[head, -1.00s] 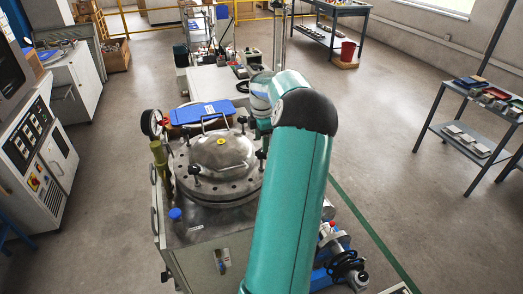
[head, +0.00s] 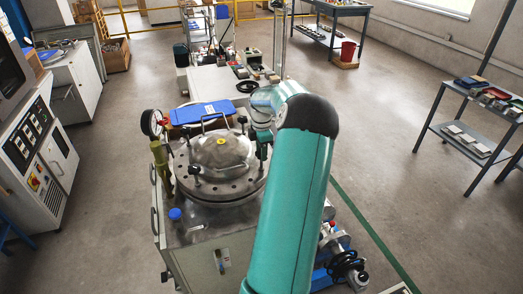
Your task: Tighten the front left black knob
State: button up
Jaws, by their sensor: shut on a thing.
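A round steel lid (head: 222,152) sits bolted on the steel vessel flange (head: 215,190), with black knobs around its rim. One black knob (head: 193,171) stands at the front left of the lid, clear of my arm. Another knob (head: 243,121) is at the back right, and one (head: 166,127) is at the back left. My gripper (head: 262,152) is at the right side of the lid, below my teal and grey wrist. It appears shut on the knob there, which it mostly hides. The fingertips are small and dark in this view.
A blue pad (head: 203,112) lies behind the lid. A pressure gauge (head: 152,122) and a brass-coloured valve (head: 160,158) stand at its left. A blue knob (head: 175,214) is on the front tabletop. A blue pump (head: 345,265) is at lower right. Open floor lies to the right.

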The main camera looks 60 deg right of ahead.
jog(key=shift+m, duration=0.3)
jog(key=m, duration=0.8)
jog(key=shift+m, duration=0.4)
jog(key=m, duration=0.4)
jog(key=shift+m, duration=2.2)
jog(key=o, duration=1)
jog(key=shift+r, duration=0.15)
notch_tip(320, 180, up, 14)
jog(key=shift+f, duration=0.15)
